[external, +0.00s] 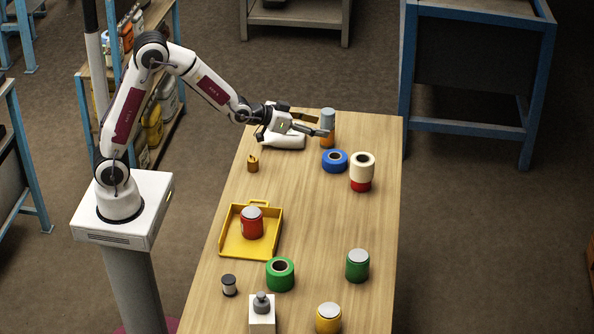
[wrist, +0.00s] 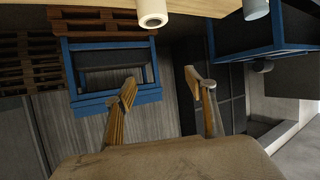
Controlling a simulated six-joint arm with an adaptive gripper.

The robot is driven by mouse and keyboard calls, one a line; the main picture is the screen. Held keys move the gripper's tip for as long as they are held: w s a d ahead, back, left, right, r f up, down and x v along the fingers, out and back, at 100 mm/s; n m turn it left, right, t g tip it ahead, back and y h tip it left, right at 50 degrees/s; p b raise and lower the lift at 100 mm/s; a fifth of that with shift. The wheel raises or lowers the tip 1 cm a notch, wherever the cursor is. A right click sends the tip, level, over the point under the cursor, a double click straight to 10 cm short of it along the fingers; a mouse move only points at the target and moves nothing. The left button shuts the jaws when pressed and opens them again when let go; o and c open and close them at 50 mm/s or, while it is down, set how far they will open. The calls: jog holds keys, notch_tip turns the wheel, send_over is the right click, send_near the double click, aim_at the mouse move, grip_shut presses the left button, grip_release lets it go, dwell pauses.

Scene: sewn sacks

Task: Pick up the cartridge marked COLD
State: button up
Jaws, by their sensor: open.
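No COLD marking is readable on anything, so I cannot tell which item is the cartridge. Lidded cylinders on the table are a red one (external: 251,226) in the yellow tray, a green one (external: 357,267), a yellow one (external: 328,320) and a grey-topped orange one (external: 328,118) at the far end. My gripper (external: 310,125) is above the far end, close to the orange one; whether they touch is unclear. In the wrist view my gripper (wrist: 159,80) has its fingers apart with nothing between them.
The yellow tray (external: 232,246) lies at the table's left side. A blue roll (external: 334,163), a cream-and-red stack (external: 361,172), a green roll (external: 280,276), a small spool (external: 229,286) and a white box (external: 262,318) stand around. The table's middle is clear.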

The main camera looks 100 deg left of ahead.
jog(key=w+a+f+n+y, duration=0.1)
jog(key=a+f+y, duration=0.1)
jog(key=a+f, duration=0.35)
jog(key=n+y, duration=0.3)
jog(key=y, duration=0.3)
send_near(327, 128)
jog(key=a+r, duration=0.2)
jog(key=a, duration=0.2)
jog(key=shift+s+d+r, duration=0.1)
jog(key=shift+s+d, duration=0.05)
jog(key=shift+d, duration=0.05)
jog(key=shift+x, duration=1.3)
